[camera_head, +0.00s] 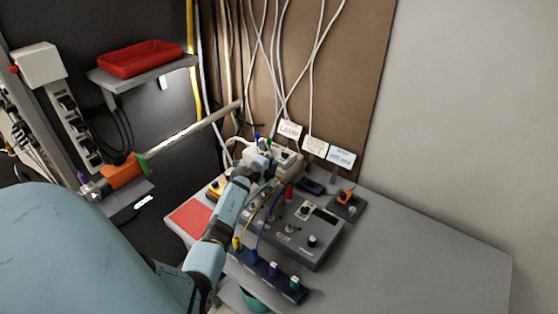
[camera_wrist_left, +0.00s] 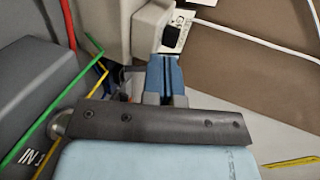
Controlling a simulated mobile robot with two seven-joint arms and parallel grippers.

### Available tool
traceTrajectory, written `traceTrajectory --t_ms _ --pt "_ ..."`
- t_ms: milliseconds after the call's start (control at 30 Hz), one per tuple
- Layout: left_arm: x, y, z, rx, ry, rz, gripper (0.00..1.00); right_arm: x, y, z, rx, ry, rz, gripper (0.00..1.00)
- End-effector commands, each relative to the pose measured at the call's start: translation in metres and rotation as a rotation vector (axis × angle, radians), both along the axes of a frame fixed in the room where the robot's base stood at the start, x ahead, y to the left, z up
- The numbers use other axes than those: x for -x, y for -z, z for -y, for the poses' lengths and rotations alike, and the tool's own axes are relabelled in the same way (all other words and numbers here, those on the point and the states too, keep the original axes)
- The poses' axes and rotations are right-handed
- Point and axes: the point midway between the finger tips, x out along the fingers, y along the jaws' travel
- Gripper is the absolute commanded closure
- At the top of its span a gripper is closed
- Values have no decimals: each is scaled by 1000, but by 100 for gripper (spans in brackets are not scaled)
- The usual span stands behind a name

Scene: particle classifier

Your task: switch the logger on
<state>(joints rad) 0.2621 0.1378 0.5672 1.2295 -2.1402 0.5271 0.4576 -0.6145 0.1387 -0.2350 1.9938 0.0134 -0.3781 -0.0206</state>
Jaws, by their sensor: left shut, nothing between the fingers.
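My left gripper (camera_head: 264,166) reaches the back of the bench, beside a beige block (camera_head: 289,159). In the left wrist view its blue fingertips (camera_wrist_left: 165,62) are together and empty. They are just below a black switch or plug (camera_wrist_left: 173,36) next to the beige block (camera_wrist_left: 117,25); I cannot tell whether they touch it. Label cards stand behind the block: one reads LAMP (camera_head: 290,129), while a middle card (camera_head: 315,148) and a right card (camera_head: 341,159) are too small to read. I cannot tell which item is the logger or its switch state. My right gripper is not in view.
A grey instrument box (camera_head: 303,236) with knobs and cables stands on the bench, before a dark unit with an orange knob (camera_head: 346,196). A dark blue socket strip (camera_head: 270,272) lies at the front. The right bench top (camera_head: 430,250) is clear. Cables hang behind.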

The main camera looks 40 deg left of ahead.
Motion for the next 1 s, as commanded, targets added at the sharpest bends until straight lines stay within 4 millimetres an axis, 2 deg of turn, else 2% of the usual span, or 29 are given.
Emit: traceTrajectory --t_ms 100,233,733,1000 --pt "-21 1 -2 2 0 1 100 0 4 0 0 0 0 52" --pt "-34 1 -4 2 0 0 100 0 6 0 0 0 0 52" --pt "-42 -1 -4 -1 1 0 100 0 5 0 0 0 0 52" --pt "-65 -4 -7 -1 4 1 100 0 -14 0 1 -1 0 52"
